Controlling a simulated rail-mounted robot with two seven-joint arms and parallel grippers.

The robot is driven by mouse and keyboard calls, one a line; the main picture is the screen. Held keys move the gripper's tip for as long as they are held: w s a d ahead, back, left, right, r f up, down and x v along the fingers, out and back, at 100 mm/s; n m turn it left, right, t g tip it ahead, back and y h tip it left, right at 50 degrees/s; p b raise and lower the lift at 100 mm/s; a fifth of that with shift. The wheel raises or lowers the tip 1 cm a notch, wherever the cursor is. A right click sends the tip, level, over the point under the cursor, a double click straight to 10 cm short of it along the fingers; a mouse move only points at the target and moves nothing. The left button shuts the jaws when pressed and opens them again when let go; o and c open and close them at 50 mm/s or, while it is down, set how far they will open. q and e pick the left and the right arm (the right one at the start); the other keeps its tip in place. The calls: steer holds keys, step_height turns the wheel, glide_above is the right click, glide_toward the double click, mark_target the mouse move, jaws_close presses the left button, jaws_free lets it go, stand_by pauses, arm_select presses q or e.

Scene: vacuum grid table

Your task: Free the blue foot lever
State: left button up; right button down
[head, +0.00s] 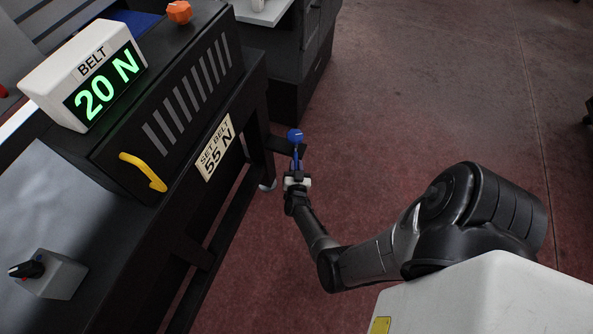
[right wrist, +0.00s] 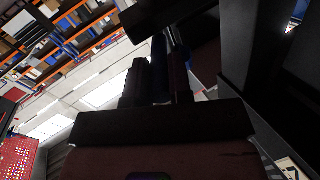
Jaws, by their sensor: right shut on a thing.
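The blue foot lever (head: 296,151) stands up beside the dark machine frame in the head view, with a round blue knob (head: 295,135) at its top. My right gripper (head: 297,172) is at the lever, below the knob, and is shut on it. In the right wrist view, my right gripper's fingers (right wrist: 157,85) are dark, and a dark bluish bar (right wrist: 159,68) shows between them; its details are lost in shadow. My left gripper is in neither view.
The dark machine (head: 150,110) fills the left, with a belt display (head: 92,80) reading 20 N and a plate (head: 215,147) reading SET BELT 55 N. A yellow handle (head: 145,171) and a black knob (head: 27,269) are on its near side. Open red floor (head: 430,90) lies to the right.

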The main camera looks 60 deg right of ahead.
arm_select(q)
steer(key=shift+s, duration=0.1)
arm_select(e)
steer(key=shift+w+a+g, duration=0.1)
steer(key=shift+w+g, duration=0.1)
steer(key=shift+g, duration=0.1)
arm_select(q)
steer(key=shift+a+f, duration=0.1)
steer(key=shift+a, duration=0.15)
arm_select(e)
steer(key=shift+m, duration=0.3)
steer(key=c, duration=1)
jaws_free()
steer(key=shift+c, duration=0.2)
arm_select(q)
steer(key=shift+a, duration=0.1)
